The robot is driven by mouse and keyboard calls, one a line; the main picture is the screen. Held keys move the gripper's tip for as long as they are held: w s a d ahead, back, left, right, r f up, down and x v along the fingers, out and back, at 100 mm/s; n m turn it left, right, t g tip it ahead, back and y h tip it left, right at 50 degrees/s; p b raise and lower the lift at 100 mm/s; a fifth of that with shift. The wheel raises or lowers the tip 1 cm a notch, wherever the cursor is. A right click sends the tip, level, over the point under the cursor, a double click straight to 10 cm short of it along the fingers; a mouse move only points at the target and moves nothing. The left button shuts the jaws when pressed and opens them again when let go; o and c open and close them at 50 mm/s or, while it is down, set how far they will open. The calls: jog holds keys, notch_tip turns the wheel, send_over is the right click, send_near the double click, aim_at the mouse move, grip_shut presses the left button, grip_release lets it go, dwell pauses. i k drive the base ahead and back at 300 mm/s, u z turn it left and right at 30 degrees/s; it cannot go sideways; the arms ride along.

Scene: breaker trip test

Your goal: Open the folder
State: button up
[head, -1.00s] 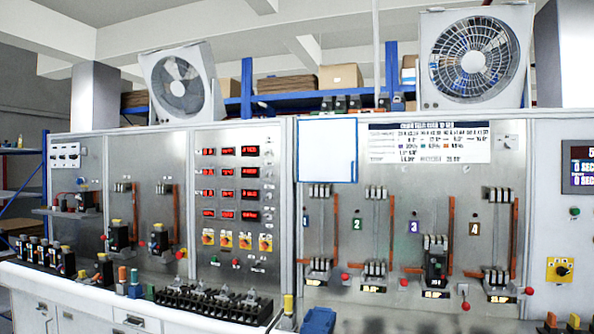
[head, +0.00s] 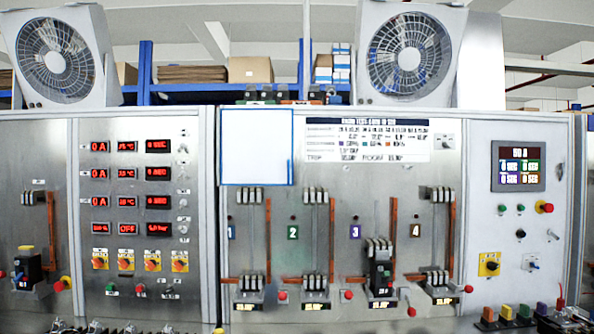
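A flat white rectangle with a blue edge (head: 256,147), which looks like the folder, is fixed upright on the upper left of the numbered breaker panel (head: 340,210). Its blank face is towards me and it looks closed. What is behind or inside it is hidden. My gripper is not in view.
Breaker stations 1 to 4 stand below and right of the folder; station 3 holds a black breaker (head: 380,267). A panel of red displays (head: 158,174) is on the left, a screen (head: 518,166) on the right. Small parts (head: 520,315) line the bench's front right.

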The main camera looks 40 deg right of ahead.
aim_at(256, 145)
jog(key=z, duration=0.6)
jog(key=i, duration=0.65)
jog(key=z, duration=0.7)
